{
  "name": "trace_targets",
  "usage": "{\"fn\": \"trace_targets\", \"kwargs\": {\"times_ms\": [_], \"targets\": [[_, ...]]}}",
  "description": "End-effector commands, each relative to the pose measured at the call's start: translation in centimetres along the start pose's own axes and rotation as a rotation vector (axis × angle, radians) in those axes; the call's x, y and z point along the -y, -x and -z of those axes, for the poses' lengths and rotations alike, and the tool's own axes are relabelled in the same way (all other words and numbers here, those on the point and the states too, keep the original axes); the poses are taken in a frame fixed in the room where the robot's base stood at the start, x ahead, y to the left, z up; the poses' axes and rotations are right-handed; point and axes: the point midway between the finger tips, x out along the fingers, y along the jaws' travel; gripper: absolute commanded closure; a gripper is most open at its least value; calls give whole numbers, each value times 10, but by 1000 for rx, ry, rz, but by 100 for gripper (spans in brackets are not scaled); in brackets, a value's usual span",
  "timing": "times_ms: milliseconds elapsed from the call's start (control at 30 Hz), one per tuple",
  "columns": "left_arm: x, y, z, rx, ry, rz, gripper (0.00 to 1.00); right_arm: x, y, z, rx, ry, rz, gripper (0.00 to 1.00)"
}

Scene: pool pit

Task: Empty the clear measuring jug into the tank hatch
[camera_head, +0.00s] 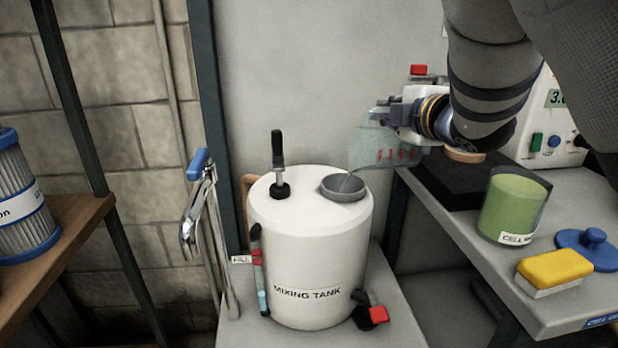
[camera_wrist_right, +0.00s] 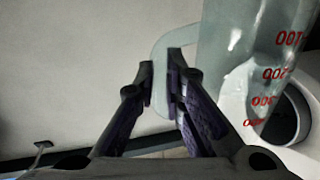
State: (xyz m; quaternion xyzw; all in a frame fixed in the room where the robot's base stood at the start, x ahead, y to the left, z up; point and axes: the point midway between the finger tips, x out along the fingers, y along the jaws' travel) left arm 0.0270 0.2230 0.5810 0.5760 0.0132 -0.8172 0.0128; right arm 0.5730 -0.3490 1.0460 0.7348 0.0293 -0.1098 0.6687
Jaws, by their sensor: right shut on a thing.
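The clear measuring jug (camera_head: 372,150) with red marks is tipped to the left, its lip above the round grey tank hatch (camera_head: 345,188) on top of the white mixing tank (camera_head: 300,245). A thin pale streak, seemingly liquid, runs from the lip into the hatch. My right gripper (camera_head: 385,114) is shut on the jug's handle. In the right wrist view, the jug (camera_wrist_right: 240,60) leans over the hatch's dark opening (camera_wrist_right: 288,118), and its handle is between my fingers (camera_wrist_right: 162,88). How much liquid is left in the jug is unclear. My left gripper is out of view.
The right bench holds a green-filled container (camera_head: 508,208), a yellow sponge-like block (camera_head: 555,267), a blue knobbed lid (camera_head: 590,248) and a black plate (camera_head: 440,178). A black-handled fitting (camera_head: 279,165) stands on the tank top. A filter cartridge (camera_head: 22,200) stands on the left shelf.

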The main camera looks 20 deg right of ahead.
Motion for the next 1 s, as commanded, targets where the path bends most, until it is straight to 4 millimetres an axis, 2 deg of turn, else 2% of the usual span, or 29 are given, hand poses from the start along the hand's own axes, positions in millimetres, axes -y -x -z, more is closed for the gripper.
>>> {"fn": "trace_targets", "kwargs": {"times_ms": [1000], "targets": [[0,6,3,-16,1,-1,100,-6,1,16,24,120,-1,100]]}}
